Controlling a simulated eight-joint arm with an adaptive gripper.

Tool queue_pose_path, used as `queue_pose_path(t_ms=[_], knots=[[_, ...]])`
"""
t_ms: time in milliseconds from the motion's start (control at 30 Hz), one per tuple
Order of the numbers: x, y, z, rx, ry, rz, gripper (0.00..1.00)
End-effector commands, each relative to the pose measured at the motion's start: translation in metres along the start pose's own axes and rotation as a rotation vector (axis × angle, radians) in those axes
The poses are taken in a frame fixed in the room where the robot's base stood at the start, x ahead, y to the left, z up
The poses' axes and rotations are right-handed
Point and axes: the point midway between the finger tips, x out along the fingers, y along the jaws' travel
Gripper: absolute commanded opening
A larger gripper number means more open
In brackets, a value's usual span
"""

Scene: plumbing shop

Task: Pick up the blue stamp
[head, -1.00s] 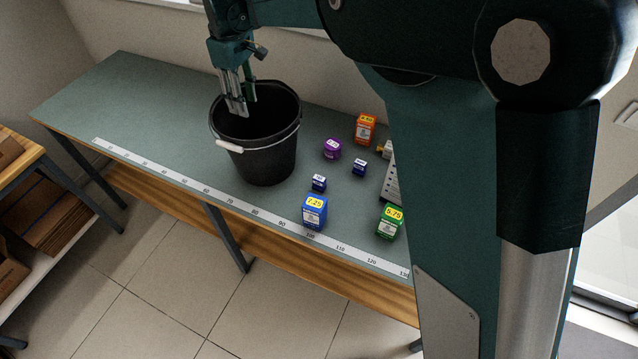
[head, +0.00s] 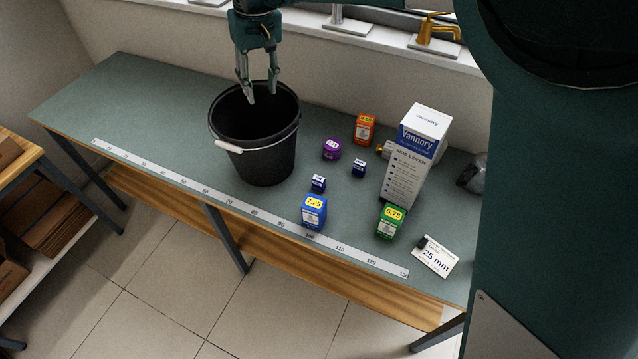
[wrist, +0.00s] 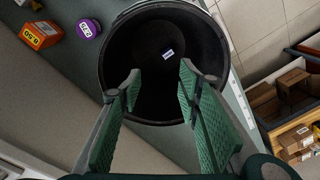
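My gripper (head: 247,94) is above the black bucket (head: 262,160), pointing down, its fingers apart with nothing between them. The wrist view shows both fingers (wrist: 158,78) spread over the bucket opening (wrist: 106,84). A small dark item with a white label (wrist: 168,54) lies inside on the bucket floor, beyond the fingertips; its colour and kind are hard to tell. Two small dark blue items with white labels, possibly stamps, stand on the bench right of the bucket: one nearer (head: 318,183), one farther (head: 359,168). I cannot tell which item is the blue stamp.
Boxes stand right of the bucket: blue (head: 313,212), green (head: 389,221), orange (head: 365,129), and a tall white Vannory box (head: 403,180). A purple item (head: 331,149) and a white 25 mm card (head: 434,257) are also there. The bench's left part (head: 130,105) is clear.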

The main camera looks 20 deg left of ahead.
Motion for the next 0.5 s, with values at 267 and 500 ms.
queue_pose_path(t_ms=[267, 500], knots=[[-0.005, 0.029, 0.030, 0.452, 0.031, -0.050, 0.34], [-0.008, 0.050, 0.057, 0.843, 0.044, -0.101, 0.34]])
